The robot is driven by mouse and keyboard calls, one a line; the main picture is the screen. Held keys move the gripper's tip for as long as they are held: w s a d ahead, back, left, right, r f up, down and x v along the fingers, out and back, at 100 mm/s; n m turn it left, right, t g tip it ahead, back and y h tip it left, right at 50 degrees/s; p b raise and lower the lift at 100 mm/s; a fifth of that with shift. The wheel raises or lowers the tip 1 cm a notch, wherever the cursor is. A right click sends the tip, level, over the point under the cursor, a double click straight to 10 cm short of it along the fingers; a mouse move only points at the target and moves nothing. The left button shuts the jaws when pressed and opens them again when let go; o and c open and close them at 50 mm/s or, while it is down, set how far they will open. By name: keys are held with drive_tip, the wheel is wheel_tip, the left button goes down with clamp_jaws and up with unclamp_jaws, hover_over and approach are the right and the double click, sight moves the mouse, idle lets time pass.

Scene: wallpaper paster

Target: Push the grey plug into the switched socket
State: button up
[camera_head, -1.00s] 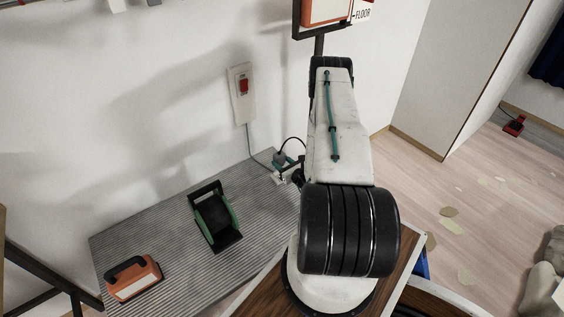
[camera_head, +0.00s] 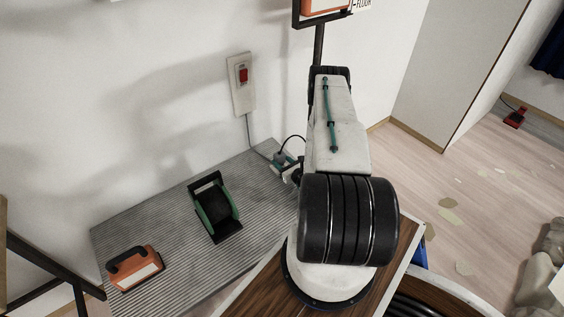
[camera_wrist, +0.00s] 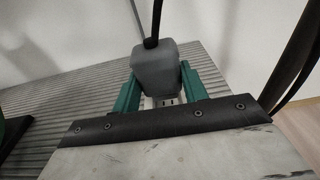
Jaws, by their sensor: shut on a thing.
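The grey plug (camera_wrist: 155,70) is held between the two green fingers of my gripper (camera_wrist: 158,84) in the wrist view, its black cord rising from its top. In the head view the plug (camera_head: 280,158) and gripper (camera_head: 286,162) are small, beside my arm and over the far end of the ribbed mat. A white piece with dark slots (camera_wrist: 168,101), seemingly the socket, shows just below the plug. I cannot tell whether the plug's pins touch or enter it. A white plate with a red switch (camera_head: 241,84) is on the wall, with a cord running down from it.
The grey ribbed mat (camera_head: 170,215) carries a green and black holder (camera_head: 215,207) and an orange block with a black handle (camera_head: 135,268). The wall stands close behind the mat. A dark post (camera_head: 318,45) with a sign rises behind my arm.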

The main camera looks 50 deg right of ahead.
sight(282, 154)
drive_tip(key=shift+f, duration=0.95)
idle(0.5)
drive_tip(key=o, duration=1.5)
drive_tip(key=shift+f, duration=0.1)
drive_tip(key=shift+r, duration=3.5)
